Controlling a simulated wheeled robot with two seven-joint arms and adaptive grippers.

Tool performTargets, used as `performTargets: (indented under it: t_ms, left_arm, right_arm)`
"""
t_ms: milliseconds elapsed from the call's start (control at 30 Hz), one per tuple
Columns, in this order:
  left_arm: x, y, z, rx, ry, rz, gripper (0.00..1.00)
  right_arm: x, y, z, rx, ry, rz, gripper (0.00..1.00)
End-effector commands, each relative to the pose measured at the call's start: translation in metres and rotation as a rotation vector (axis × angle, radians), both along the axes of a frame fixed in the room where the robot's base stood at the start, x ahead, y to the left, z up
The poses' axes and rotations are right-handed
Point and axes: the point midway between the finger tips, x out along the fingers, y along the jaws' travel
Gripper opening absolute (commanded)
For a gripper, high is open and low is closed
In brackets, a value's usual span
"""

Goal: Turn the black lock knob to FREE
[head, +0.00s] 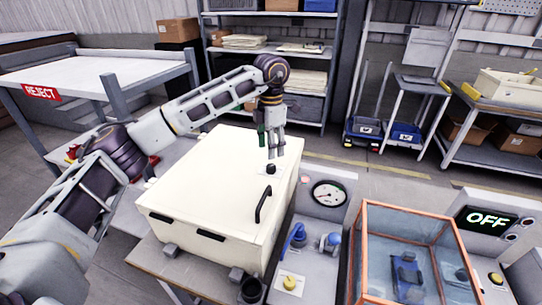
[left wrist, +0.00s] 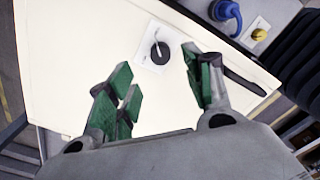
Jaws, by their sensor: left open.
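The black lock knob (head: 270,169) sits on a small white label plate on top of a cream box (head: 195,180), near its far right edge. In the left wrist view the knob (left wrist: 161,54) is round with a white pointer line; the label's lettering is too small to read. My left gripper (head: 274,152) points down just above the knob. In the left wrist view its green-padded fingers (left wrist: 165,88) are open and empty, with the knob showing beyond the gap between them, apart from both. My right gripper is not in view.
A black handle (head: 263,202) stands up from the box top, close to the knob. Right of the box are a gauge panel (head: 329,194) with blue valves (head: 297,237), an orange-framed clear case (head: 362,240) and a display reading OFF (head: 487,220).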

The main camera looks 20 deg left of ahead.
Motion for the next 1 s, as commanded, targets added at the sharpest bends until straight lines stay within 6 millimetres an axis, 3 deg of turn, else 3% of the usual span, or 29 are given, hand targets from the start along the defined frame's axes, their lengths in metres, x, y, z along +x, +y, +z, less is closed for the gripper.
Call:
performTargets:
  t_ms: [200,400,1000]
  left_arm:
    - [0.0,-0.001,0.029,-0.001,-0.001,-0.001,0.51]
    - [0.0,0.0,0.042,0.0,0.0,0.0,0.51]
    - [0.0,0.0,0.044,0.0,0.0,0.0,0.51]
  right_arm:
    - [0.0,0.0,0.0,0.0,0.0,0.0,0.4]
    - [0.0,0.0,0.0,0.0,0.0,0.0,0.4]
    - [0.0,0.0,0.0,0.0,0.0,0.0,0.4]
